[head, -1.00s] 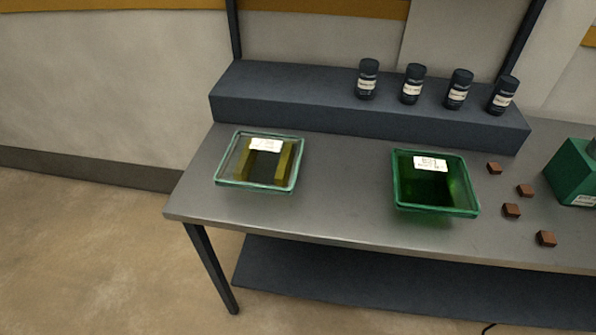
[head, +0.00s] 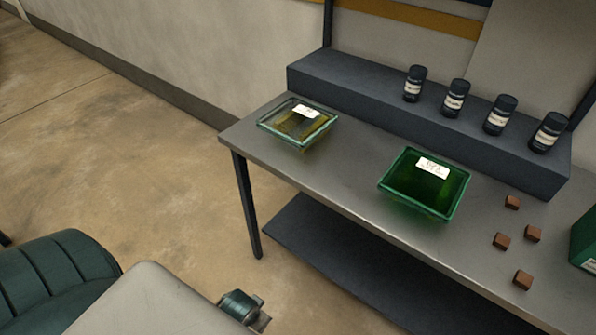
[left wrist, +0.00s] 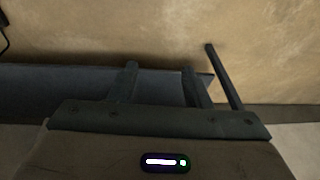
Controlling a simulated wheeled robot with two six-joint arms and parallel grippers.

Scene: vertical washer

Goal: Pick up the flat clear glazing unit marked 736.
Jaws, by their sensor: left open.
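A flat, square clear glazing unit (head: 292,126) with a white label lies at the left end of the grey table, with yellowish strips showing through it. A green glazing unit (head: 425,189) with a white label lies to its right. Neither label is legible, so I cannot read 736. My left gripper (left wrist: 157,70) is open and empty in the left wrist view, with floor and a dark shelf beyond its fingers. No glazing unit shows in that view. In the head view, part of my left arm shows at the bottom left, apart from the table. My right gripper is not in view.
The grey table (head: 340,207) has a dark raised ledge (head: 350,97) along its back, bearing several dark labelled jars. Several brown blocks (head: 502,241) lie right of the green unit. A dark shelf (head: 330,240) sits under the table. Floor left of the table is open.

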